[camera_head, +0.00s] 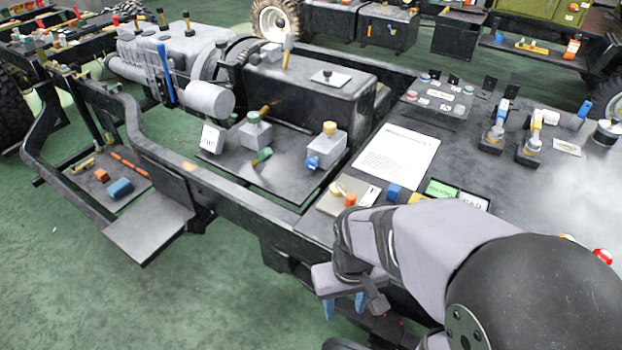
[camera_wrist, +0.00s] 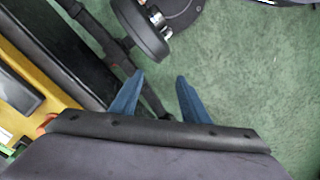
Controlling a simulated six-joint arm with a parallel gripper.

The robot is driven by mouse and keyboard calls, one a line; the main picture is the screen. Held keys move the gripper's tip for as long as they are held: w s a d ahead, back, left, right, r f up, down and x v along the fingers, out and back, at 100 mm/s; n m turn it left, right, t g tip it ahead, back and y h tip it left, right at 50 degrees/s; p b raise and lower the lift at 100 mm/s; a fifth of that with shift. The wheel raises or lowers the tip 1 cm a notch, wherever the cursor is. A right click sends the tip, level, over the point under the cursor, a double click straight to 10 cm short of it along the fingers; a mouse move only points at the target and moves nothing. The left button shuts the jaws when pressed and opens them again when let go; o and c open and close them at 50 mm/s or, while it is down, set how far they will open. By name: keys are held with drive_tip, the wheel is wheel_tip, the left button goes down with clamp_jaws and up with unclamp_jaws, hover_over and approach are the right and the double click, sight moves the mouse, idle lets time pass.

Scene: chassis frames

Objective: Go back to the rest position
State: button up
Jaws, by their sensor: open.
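My gripper (camera_head: 344,305) hangs low in front of the chassis frame's near edge in the head view, with its blue fingers pointing down. In the wrist view my gripper (camera_wrist: 160,85) shows two blue fingers spread apart with nothing between them. Beyond the fingertips lie green floor and a dark round wheel-like part (camera_wrist: 143,38). My grey arm covers the lower right of the head view and hides part of the chassis and work surface behind it.
A dark work surface holds a white paper sheet (camera_head: 397,160), a blue block (camera_head: 393,192) and a green label (camera_head: 441,188). An engine block (camera_head: 180,50) stands on the frame. A low plate (camera_head: 150,226) juts out at left. Green floor (camera_head: 130,310) is clear at lower left.

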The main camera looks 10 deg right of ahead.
wheel_tip(320, 180, up, 17)
drive_tip(key=p, duration=1.6)
drive_tip(key=o, duration=1)
drive_tip(key=shift+f, duration=0.15)
drive_tip(key=o, duration=0.5)
drive_tip(key=shift+d, duration=0.15)
drive_tip(key=s+d+r+m+g+y+p, duration=0.1)
drive_tip(key=s+d+r+m+y+p, duration=0.15)
drive_tip(key=s+d+m+p, duration=0.5)
drive_tip(key=s+d+r+m+y+p, duration=0.2)
drive_tip(key=s+d+r+m+p, duration=0.3)
drive_tip(key=d+p, duration=0.4)
drive_tip(key=d+f+m+h, duration=0.1)
drive_tip(key=d+m+h, duration=0.1)
drive_tip(key=d+m, duration=0.2)
drive_tip(key=w+d+f+m+t+h, duration=0.1)
drive_tip(key=d+f+m, duration=0.1)
drive_tip(key=d+m, duration=0.3)
drive_tip(key=d+f+m+t+h+p, duration=0.1)
drive_tip(key=d+m+h, duration=0.1)
drive_tip(key=d+m, duration=0.3)
drive_tip(key=shift+w+d+f+m+h, duration=0.1)
drive_tip(key=shift+w+d, duration=0.05)
drive_tip(key=shift+d, duration=0.65)
drive_tip(key=shift+w+d+f+m+h, duration=0.1)
drive_tip(key=shift+d+h, duration=0.05)
drive_tip(key=shift+d, duration=0.6)
drive_tip(key=shift+w+d+m+h, duration=0.1)
drive_tip(key=shift+w+d, duration=0.05)
drive_tip(key=shift+d, duration=0.65)
